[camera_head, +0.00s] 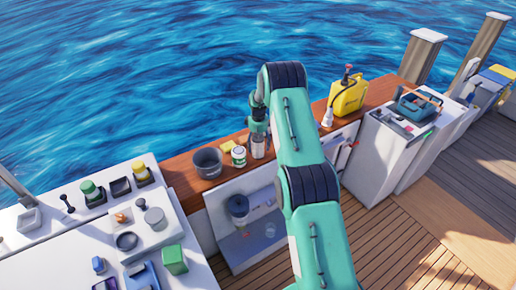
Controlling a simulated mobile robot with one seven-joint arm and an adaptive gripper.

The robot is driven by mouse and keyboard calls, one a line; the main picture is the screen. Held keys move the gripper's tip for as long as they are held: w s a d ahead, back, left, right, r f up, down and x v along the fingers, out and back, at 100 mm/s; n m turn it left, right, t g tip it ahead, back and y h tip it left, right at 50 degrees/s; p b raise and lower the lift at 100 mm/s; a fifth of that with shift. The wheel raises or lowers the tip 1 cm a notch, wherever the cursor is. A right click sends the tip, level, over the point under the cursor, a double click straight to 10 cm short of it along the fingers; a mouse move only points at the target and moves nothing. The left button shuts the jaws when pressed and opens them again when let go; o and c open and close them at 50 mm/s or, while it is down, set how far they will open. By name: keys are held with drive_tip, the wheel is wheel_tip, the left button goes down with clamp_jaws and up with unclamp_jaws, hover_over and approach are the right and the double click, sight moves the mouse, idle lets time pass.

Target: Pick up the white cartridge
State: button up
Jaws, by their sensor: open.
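A pale, upright cylinder (258,151), which looks like the white cartridge, stands on the wooden ledge right of a white and green can. Its top is hidden by my gripper. My gripper (258,134) is open and points down over the top of this cylinder. The view is too small to tell whether the fingers are around it or just above it, or whether they touch it.
A grey bucket (207,163), the can (239,156) and a yellow sponge-like piece (228,146) are close on the left. A yellow jug (348,97) stands right. An open hatch (259,243) lies below the ledge (182,180). Water is behind.

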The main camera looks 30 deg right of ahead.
sight(258, 150)
drive_tip(key=shift+f, duration=2)
drive_tip(key=c, duration=1.3)
